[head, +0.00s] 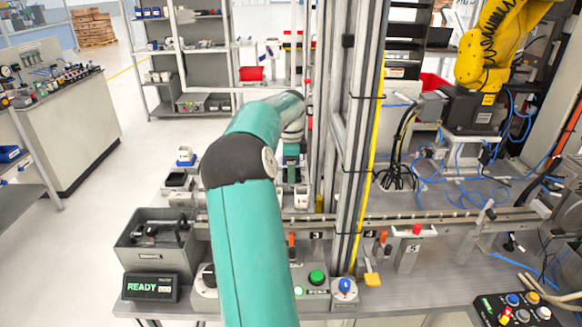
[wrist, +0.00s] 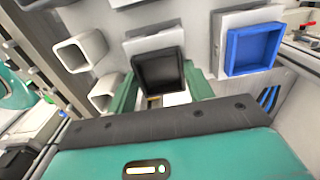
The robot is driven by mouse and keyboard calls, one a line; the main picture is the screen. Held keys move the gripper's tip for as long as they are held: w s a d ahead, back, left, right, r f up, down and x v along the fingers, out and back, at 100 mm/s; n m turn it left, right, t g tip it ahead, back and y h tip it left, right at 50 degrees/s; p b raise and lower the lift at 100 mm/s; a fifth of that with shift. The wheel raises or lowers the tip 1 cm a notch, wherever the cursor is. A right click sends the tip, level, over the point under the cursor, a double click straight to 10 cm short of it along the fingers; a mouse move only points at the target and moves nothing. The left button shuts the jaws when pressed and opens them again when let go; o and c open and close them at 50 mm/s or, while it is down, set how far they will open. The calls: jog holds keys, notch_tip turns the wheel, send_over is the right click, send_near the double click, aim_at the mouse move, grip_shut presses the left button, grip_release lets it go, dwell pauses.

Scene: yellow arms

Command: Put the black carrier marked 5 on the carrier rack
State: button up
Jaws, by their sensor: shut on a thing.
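A black, open-topped square carrier (wrist: 158,72) sits between the two green fingers of my gripper (wrist: 162,92) in the wrist view. My gripper is shut on it. No number shows on its visible faces. In the head view my gripper (head: 291,165) is beyond my teal forearm, beside the metal upright, and the carrier in it cannot be made out. A rack with pale backing plates shows behind the carrier in the wrist view; whether the carrier touches it is unclear.
A blue carrier (wrist: 253,48) is right of the black one, and white square holders (wrist: 80,53) are left. In the head view, metal uprights (head: 350,130) stand close right of my arm. A grey bin (head: 155,240) and READY display (head: 151,286) are at front left.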

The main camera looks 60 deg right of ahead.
jog(key=shift+f, duration=0.5)
dwell(0.3)
jog(key=o, duration=1.3)
jog(key=shift+c, duration=0.2)
jog(key=shift+r, duration=3.5)
